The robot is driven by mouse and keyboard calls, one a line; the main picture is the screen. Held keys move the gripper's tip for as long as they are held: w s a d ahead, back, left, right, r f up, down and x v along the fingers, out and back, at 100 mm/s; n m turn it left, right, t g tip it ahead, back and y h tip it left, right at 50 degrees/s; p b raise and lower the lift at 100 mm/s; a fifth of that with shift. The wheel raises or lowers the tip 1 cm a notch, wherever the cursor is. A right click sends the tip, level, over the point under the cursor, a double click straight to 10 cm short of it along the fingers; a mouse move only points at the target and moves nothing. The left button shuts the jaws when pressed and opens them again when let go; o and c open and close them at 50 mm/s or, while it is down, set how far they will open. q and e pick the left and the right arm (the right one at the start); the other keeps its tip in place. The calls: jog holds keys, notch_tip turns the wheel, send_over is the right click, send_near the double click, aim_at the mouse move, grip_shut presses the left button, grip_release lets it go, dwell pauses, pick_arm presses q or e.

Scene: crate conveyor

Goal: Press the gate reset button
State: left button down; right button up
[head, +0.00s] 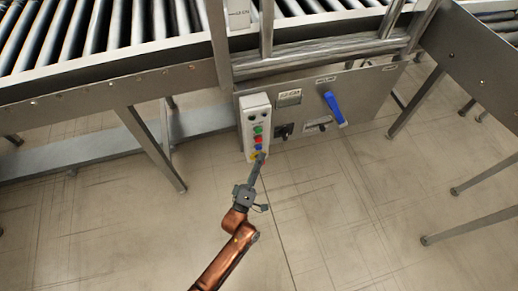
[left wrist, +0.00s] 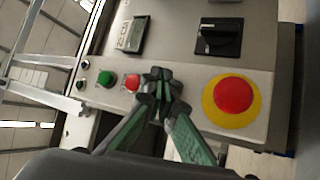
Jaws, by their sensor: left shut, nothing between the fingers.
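A pale control box (head: 247,110) hangs on the front of the conveyor frame, with a column of buttons. From the top come a green button (head: 258,130), a red button (head: 258,139) and a blue button (head: 258,147), then a yellow-ringed one at the bottom. My left gripper (head: 261,158) is shut and empty at the box's lower end. In the left wrist view its fingertips (left wrist: 160,87) lie between the small red button (left wrist: 132,82) and a large red mushroom button (left wrist: 233,97). They hide the blue button there. Contact cannot be told. No label is legible.
A grey panel (head: 362,95) beside the box carries a blue lever (head: 333,107) and black knobs. The roller conveyor (head: 90,35) runs above. Metal legs (head: 150,148) stand left and right. The tiled floor (head: 330,220) in front is clear.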

pick_arm(q)
jog(key=shift+s+d, duration=0.1)
jog(key=shift+s, duration=0.15)
jog(key=s, duration=0.1)
jog(key=s+d+p, duration=0.1)
jog(key=s, duration=0.2)
jog(key=shift+s+d+p, duration=0.25)
jog(key=shift+s+p, duration=0.05)
dwell(0.9)
